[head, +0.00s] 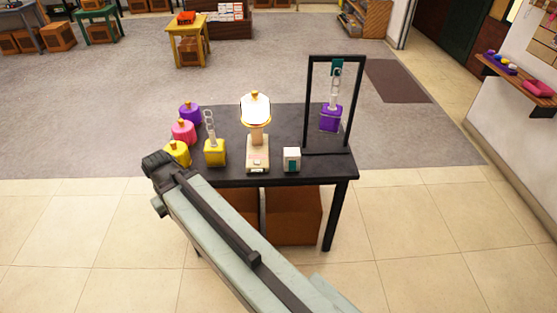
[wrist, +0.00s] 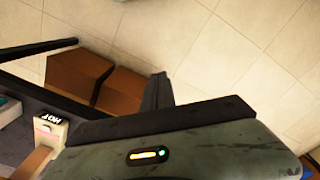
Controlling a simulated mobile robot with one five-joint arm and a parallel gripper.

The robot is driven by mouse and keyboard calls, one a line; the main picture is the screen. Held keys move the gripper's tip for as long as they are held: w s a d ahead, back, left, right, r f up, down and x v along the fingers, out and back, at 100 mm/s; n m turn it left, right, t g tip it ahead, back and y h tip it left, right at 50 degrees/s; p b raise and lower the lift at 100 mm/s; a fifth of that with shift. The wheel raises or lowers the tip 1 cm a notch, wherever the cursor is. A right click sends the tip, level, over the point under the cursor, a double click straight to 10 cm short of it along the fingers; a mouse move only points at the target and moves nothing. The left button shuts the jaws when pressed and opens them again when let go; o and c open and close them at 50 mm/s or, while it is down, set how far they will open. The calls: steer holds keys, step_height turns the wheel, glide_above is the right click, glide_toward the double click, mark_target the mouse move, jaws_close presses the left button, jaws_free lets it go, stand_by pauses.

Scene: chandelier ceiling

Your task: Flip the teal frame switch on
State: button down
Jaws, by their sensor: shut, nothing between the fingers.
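A small white box with a teal front panel (head: 292,160) stands near the front edge of the dark table, right of a burner-like stand. A teal patch, likely the same box (wrist: 8,104), shows at the left edge of the wrist view. A black upright frame (head: 311,105) stands at the table's right end, with a teal block (head: 337,67) at its top and a purple weight (head: 331,118) hanging by a chain. My gripper (wrist: 157,90) is shut and empty, over the floor in front of the table and apart from the box.
The stand (head: 257,148) with a "HOT" label (wrist: 47,122) is close left of the box. Yellow (head: 215,153), pink (head: 183,131) and purple (head: 190,112) weights stand at the left of the table (head: 230,178). Brown crates (wrist: 78,70) sit underneath. Floor in front is free.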

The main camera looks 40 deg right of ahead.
steer(key=shift+w+d+r, duration=0.1)
steer(key=shift+d, duration=0.15)
steer(key=s+d+f+n+t+y+b, duration=0.1)
steer(key=d+n+t+b, duration=0.1)
steer(key=d, duration=1.1)
steer(key=s+d+f+n+t+y+b, duration=0.1)
steer(key=d+n, duration=0.2)
steer(key=d, duration=1)
steer(key=s+d+n+t, duration=0.1)
steer(key=s+d, duration=0.2)
steer(key=d, duration=0.3)
steer(key=s+d+r+n+t+h+b, duration=0.1)
steer(key=s+d, duration=0.2)
steer(key=d, duration=0.4)
steer(key=s+d+n+t+h, duration=0.1)
steer(key=s+d+t, duration=0.1)
steer(key=s+d, duration=0.2)
steer(key=d, duration=0.2)
steer(key=shift+d+r+n+b, duration=0.2)
steer(key=shift+d+n+b, duration=0.15)
steer(key=shift+n+b, duration=0.05)
